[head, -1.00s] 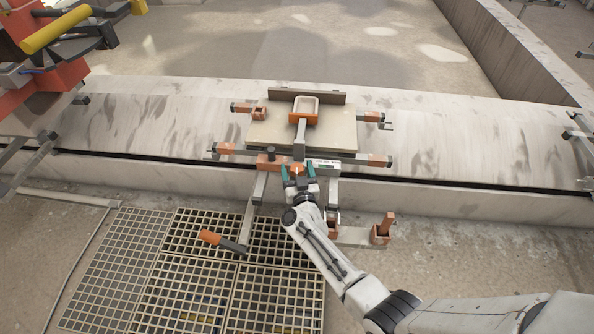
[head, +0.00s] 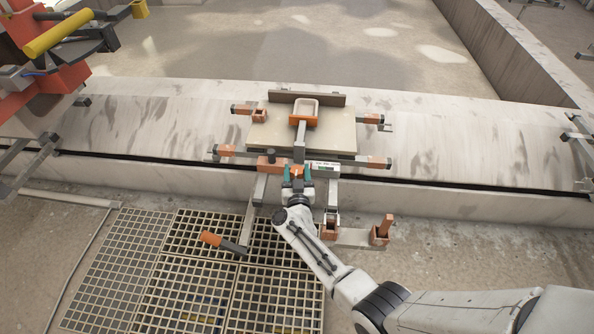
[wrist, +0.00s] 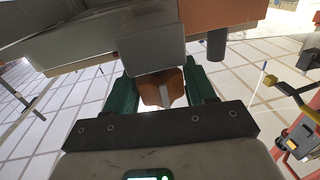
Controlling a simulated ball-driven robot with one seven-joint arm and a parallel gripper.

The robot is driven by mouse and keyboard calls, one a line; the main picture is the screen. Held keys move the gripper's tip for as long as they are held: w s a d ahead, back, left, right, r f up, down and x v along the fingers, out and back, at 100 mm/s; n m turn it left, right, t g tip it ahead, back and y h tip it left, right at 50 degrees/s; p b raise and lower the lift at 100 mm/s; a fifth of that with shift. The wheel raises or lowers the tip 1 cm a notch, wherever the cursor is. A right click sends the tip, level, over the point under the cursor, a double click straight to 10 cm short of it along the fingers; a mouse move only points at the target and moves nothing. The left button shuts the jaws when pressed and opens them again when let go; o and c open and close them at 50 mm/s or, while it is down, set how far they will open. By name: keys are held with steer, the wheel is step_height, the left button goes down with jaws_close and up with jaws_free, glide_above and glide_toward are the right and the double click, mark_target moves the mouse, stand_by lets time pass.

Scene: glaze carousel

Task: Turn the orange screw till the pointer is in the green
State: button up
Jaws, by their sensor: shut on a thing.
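The orange screw (head: 297,171) is at the front of the clamp frame, low in the middle of the head view. My gripper (head: 298,174) has teal fingers, one on each side of the screw, and is shut on it. In the wrist view the orange screw head (wrist: 152,96), with a pale ridge, shows between the teal fingers (wrist: 168,92). A small pale scale with a green part (head: 326,165) sits on the bar just right of my gripper. The pointer is too small to make out, and I cannot tell its position.
A board (head: 258,135) lies on the frame behind my gripper. Orange machinery (head: 30,45) fills the upper left.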

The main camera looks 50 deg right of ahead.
steer(key=shift+w+a+m+g+h, duration=0.1)
steer(key=shift+w+m+g+h, duration=0.05)
steer(key=shift+m+g+h, duration=0.7)
steer(key=m+g+h+b, duration=0.1)
steer(key=g, duration=0.1)
steer(key=m+g+h, duration=0.1)
steer(key=shift+f+m+g+b, duration=0.2)
steer(key=shift+m+g+b, duration=0.05)
steer(key=shift+g+b, duration=0.1)
steer(key=m+g+h+b, duration=0.1)
steer(key=m+g+b, duration=0.1)
steer(key=g, duration=0.1)
steer(key=shift+h+b, duration=0.25)
steer(key=shift+b, duration=0.15)
steer(key=shift+r+m+g+b, duration=0.1)
steer(key=shift+m+g+b, duration=0.25)
steer(key=shift+m+g, duration=0.25)
steer(key=shift+r+g, duration=0.1)
steer(key=shift+g, duration=0.3)
steer(key=o, duration=0.9)
steer(key=shift+o, duration=0.2)
steer(key=s+a+p, duration=0.1)
steer(key=s+a, duration=0.1)
steer(key=a, duration=0.8)
steer(key=shift+a, duration=0.3)
